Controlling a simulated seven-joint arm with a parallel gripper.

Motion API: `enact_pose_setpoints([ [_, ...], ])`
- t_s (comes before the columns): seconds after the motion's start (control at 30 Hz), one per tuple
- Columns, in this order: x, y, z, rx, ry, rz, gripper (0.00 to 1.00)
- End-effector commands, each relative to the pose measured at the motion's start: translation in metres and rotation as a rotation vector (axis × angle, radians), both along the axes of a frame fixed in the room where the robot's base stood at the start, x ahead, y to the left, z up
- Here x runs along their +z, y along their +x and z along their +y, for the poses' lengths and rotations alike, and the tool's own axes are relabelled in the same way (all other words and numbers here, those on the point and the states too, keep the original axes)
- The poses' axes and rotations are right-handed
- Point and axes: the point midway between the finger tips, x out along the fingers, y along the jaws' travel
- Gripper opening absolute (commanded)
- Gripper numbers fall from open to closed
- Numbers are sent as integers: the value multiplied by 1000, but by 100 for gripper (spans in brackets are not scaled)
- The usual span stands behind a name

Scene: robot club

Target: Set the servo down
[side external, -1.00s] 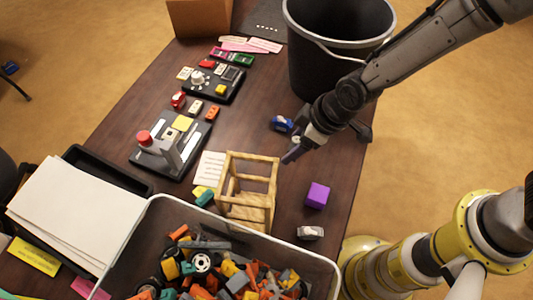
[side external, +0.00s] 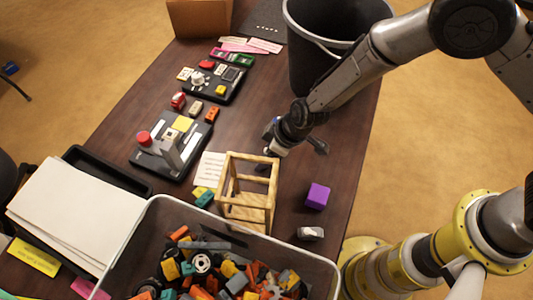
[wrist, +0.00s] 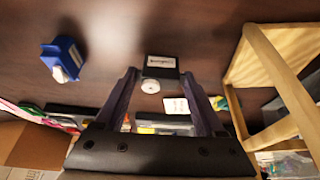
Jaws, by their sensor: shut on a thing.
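The servo (wrist: 161,66) is a small black block with a white label and a round white disc. It sits between the fingertips of my gripper (wrist: 160,76) in the wrist view, and the gripper is shut on it. In the side view my gripper (side external: 266,160) points down and left, just behind the wooden frame (side external: 248,158). The servo is too small and dark there to make out clearly. I cannot tell whether it touches the table (side external: 335,160).
A blue block (wrist: 64,58) lies left of my gripper in the wrist view. A purple cube (side external: 317,196) and a small grey piece (side external: 311,232) lie right of the frame. A crate of parts (side external: 318,262) is in front; a black bin (side external: 310,60) stands behind.

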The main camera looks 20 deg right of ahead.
Motion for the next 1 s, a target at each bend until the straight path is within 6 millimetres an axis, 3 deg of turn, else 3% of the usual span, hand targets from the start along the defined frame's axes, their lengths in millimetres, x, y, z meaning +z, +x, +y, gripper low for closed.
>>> enact_pose_setpoints([
  [0.53,-9,0,0,0,0,0,16],
  [0.57,-9,0,0,0,0,0,73],
  [0.7,-9,0,0,0,0,0,98],
  [1.0,-8,0,0,0,0,0,100],
])
